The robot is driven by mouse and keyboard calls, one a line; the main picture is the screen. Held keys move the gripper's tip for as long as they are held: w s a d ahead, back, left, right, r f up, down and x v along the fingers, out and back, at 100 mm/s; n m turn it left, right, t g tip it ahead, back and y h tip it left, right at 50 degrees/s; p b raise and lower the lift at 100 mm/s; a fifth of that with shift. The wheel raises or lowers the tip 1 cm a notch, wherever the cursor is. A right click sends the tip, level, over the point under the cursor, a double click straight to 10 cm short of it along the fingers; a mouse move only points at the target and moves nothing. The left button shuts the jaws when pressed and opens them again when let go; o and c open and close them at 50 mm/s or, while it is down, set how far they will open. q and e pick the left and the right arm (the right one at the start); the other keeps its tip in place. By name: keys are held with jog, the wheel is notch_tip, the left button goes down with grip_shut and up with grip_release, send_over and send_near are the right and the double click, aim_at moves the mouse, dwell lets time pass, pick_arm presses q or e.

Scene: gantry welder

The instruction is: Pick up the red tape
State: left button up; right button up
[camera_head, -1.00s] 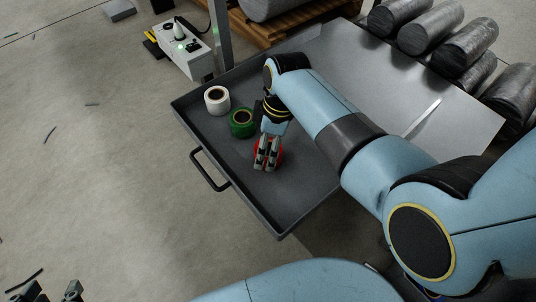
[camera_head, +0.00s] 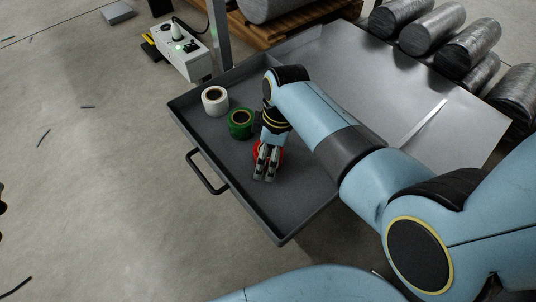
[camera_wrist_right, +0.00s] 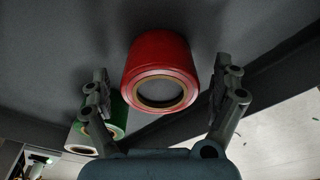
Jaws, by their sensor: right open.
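The red tape (camera_head: 256,153) lies in the grey tray, mostly hidden behind my right gripper (camera_head: 265,178) in the head view. In the right wrist view the red tape (camera_wrist_right: 158,58) shows whole, with its tan-lined hole facing the camera. My right gripper (camera_wrist_right: 165,88) is open there, with one finger on each side of the roll. Gaps show between both fingers and the tape. A small dark shape at the left edge of the head view looks like a piece of my left gripper (camera_head: 2,200); its jaws cannot be made out.
A green tape (camera_head: 241,123) and a white tape (camera_head: 215,100) stand in the tray (camera_head: 283,226), left of my right gripper. The tray has raised walls and a handle (camera_head: 208,172). A bare metal sheet (camera_head: 345,60) and metal cylinders (camera_head: 430,25) lie behind at right.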

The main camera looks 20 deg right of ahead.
jog(key=shift+c, duration=0.2)
jog(key=c, duration=1.3)
jog(key=shift+r, duration=0.1)
